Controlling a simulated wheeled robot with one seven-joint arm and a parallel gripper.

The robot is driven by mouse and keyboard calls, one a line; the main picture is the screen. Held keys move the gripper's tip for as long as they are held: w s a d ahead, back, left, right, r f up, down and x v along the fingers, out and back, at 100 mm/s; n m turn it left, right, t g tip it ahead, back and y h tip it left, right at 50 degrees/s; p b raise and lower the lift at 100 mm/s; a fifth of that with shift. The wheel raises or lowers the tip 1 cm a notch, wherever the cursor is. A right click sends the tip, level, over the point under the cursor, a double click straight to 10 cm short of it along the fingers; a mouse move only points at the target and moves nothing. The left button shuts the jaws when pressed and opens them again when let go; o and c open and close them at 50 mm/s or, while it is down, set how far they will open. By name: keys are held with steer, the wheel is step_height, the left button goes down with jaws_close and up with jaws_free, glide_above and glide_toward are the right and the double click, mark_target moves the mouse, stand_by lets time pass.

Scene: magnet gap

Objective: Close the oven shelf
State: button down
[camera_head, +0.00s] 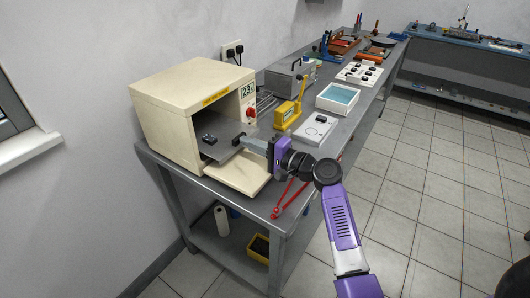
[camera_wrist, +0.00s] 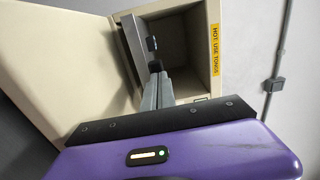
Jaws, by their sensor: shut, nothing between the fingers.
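The cream oven (camera_head: 190,110) stands on the near end of the grey bench, with its door folded down in front (camera_head: 228,176). The grey oven shelf (camera_head: 222,148) sticks partly out of the opening and carries a small dark object (camera_head: 209,139). In the wrist view the shelf (camera_wrist: 135,48) and the oven's dark cavity (camera_wrist: 183,50) show ahead.
Red tongs (camera_head: 290,197) lie at the bench's front edge. The open door lies below my gripper.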

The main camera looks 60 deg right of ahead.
mark_target(226, 138)
steer(key=w+b, duration=0.1)
steer(key=w, duration=0.6)
steer(key=shift+w+a+b, duration=0.15)
steer(key=shift+w+b, duration=0.2)
steer(key=shift+w, duration=0.55)
steer(key=shift+r, duration=0.15)
steer(key=shift+w+a, duration=0.1)
steer(key=shift+w, duration=0.05)
